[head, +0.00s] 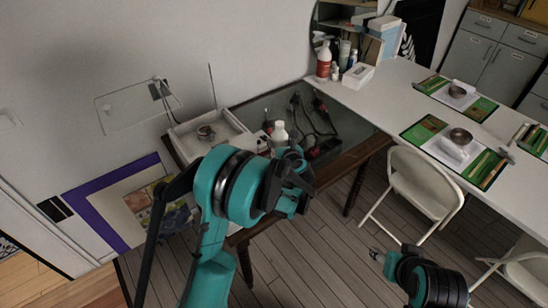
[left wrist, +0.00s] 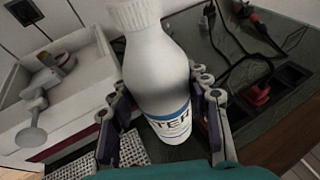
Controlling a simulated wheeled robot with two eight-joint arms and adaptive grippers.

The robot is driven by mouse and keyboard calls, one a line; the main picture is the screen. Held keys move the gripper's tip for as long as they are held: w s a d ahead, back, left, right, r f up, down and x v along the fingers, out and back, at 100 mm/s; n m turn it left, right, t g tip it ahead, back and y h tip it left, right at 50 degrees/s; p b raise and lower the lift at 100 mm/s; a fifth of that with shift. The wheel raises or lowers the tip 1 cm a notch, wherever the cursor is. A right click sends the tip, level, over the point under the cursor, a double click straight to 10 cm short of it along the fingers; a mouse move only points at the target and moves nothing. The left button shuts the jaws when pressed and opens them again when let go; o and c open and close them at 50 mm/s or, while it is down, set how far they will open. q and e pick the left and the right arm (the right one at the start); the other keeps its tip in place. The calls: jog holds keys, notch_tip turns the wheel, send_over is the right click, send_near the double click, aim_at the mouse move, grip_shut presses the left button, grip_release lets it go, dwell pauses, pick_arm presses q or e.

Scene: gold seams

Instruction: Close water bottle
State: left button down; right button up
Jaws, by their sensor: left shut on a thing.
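A white water bottle (left wrist: 160,75) with a blue-banded label reading "TER" stands between the fingers of my left gripper (left wrist: 163,115) in the left wrist view. The fingers are shut on its lower body. A ribbed white cap (left wrist: 135,13) shows at the bottle's top, partly cut off by the frame; I cannot tell how tightly it sits. In the head view the bottle's top (head: 280,131) shows just beyond my left gripper (head: 292,165), which hides the rest. My right gripper (head: 376,256) is low at the right, away from the bottle, and appears empty.
A dark glass-topped table (head: 345,125) holds black cables and red-and-black tools. A white tray (head: 222,124) with a small metal item sits at its left. A white table (head: 395,95) with green mats and a spray bottle (head: 324,62) lies beyond. A folding chair (head: 425,190) stands right.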

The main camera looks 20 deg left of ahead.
pick_arm(q)
jog(key=shift+s+a+f, duration=0.2)
jog(key=shift+a+f, duration=0.1)
jog(key=shift+a, duration=0.2)
jog(key=shift+s+a+f, duration=0.15)
jog(key=shift+a+f, duration=0.15)
jog(key=shift+a, duration=0.15)
notch_tip(320, 180, down, 4)
jog(key=shift+f+b, duration=0.1)
jog(key=shift+b, duration=1.1)
